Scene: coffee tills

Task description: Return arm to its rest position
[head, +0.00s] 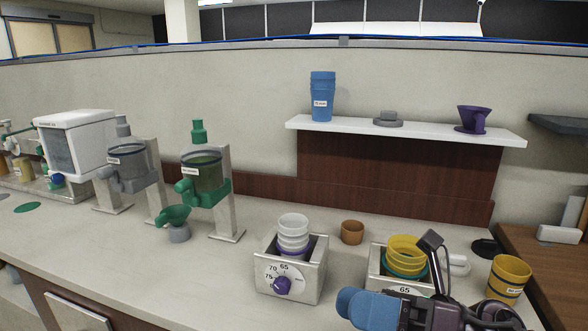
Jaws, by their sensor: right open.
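My right gripper (433,285) is at the bottom right of the head view, in front of the right metal holder (375,261). Its dark fingers are apart, and one sticks up in front of the stack of yellow and green cups (405,247). I see nothing held between them. A rounded blue piece (368,309) shows at the gripper's left; I cannot tell whether it belongs to the gripper. The lower part of the arm is cut off by the picture edge. My left gripper is not in view.
A holder (291,287) with a purple dial and white cups (293,228) stands left of the gripper. A yellow cup (508,279) stands close at its right. A brown cup (352,232) is behind. Green (204,176) and grey dispensers (127,172) stand left. Counter (150,255) is clear at front left.

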